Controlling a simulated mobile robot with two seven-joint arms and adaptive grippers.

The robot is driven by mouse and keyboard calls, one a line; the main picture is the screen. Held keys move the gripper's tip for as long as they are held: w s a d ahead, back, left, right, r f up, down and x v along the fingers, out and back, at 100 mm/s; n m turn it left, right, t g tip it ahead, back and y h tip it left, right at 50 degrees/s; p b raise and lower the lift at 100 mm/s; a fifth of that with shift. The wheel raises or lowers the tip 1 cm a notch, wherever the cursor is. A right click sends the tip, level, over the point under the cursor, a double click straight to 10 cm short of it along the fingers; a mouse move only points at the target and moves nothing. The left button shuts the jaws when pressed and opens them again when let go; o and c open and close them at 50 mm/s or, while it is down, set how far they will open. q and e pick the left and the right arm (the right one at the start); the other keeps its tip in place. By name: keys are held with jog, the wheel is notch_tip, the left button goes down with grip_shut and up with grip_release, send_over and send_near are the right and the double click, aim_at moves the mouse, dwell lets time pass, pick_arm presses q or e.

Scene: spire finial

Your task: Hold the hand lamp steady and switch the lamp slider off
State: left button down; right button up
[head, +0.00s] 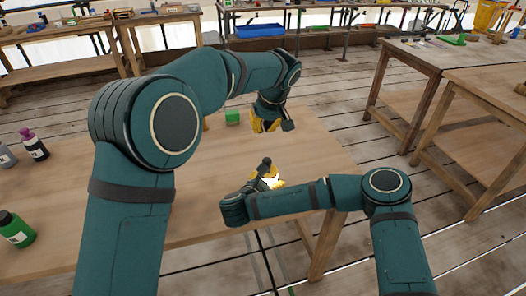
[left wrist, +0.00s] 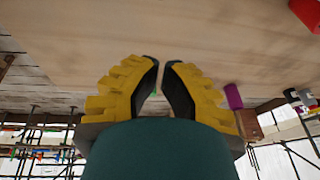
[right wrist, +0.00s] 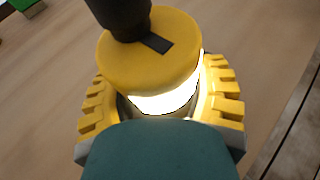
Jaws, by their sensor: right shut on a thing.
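The hand lamp (head: 266,168) is yellow with a black cylindrical part and glows brightly, near the table's right end. In the right wrist view its yellow cap (right wrist: 150,62) bears a small dark rectangular strip (right wrist: 156,42) beside the black cylinder (right wrist: 122,14); I cannot tell whether the strip is the slider. My right gripper (right wrist: 160,92) is shut around the lamp's lit body below the cap. My left gripper (head: 264,124) hangs beyond the lamp, apart from it. In the left wrist view its fingers (left wrist: 161,64) are narrowly parted with nothing visible between them.
A green block (head: 232,117) sits left of my left gripper on the wooden table (head: 208,165). Dark bottles (head: 33,145) and a green bottle (head: 15,230) stand at the table's left. Other workbenches (head: 480,85) are at right and behind. The tabletop around the lamp is clear.

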aim_at(266, 158)
pick_arm(q)
jog(key=n, duration=0.3)
jog(key=shift+w+a+r, duration=0.1)
jog(key=shift+w+a, duration=0.15)
jog(key=x, duration=1)
jog(key=s+d, duration=0.2)
jog(key=s, duration=0.1)
jog(key=shift+s+d, duration=0.1)
jog(key=shift+d, duration=0.15)
jog(key=shift+s+d, duration=0.2)
jog(key=shift+s, duration=0.4)
jog(key=shift+s+d, duration=0.25)
jog(key=shift+s, duration=0.35)
